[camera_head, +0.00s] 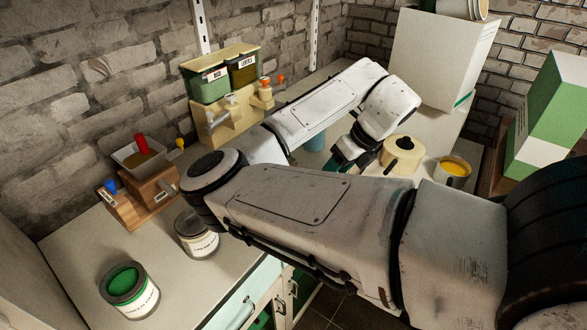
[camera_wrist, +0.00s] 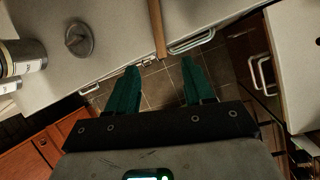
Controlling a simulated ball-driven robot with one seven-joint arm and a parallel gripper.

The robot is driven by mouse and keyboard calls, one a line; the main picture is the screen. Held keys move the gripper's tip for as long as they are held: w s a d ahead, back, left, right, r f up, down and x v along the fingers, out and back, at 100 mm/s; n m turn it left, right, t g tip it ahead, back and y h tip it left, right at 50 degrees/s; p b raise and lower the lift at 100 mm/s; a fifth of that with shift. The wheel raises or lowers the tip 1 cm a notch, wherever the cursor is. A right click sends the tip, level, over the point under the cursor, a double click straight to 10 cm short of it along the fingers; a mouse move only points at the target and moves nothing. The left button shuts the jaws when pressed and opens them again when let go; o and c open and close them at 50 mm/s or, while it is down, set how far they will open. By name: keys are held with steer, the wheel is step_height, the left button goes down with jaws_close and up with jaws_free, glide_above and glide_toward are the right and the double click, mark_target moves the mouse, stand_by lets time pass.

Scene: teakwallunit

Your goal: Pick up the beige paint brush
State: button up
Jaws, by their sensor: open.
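I cannot clearly pick out the beige paint brush in either view. A narrow tan strip (camera_wrist: 157,28) runs to the counter's front edge in the wrist view; I cannot tell whether it is a brush handle or part of the furniture. My gripper (camera_wrist: 160,64) has two green fingers, spread apart with nothing between them. They point over the counter edge, with the tiled floor showing below. In the head view my gripper (camera_head: 346,160) is mostly hidden behind my arm, above the worktop near a cream lidded pot (camera_head: 401,154).
A second wooden holder (camera_head: 148,190) is at the left. Paint cans (camera_head: 130,290) (camera_head: 197,235) stand near the front edge. A yellow paint pot (camera_head: 453,172) and a white box (camera_head: 440,55) are at the right.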

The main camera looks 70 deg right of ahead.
steer(key=shift+p+x, duration=0.45)
steer(key=shift+x, duration=2.85)
steer(key=shift+s, duration=0.2)
steer(key=shift+c, duration=0.3)
jaws_close()
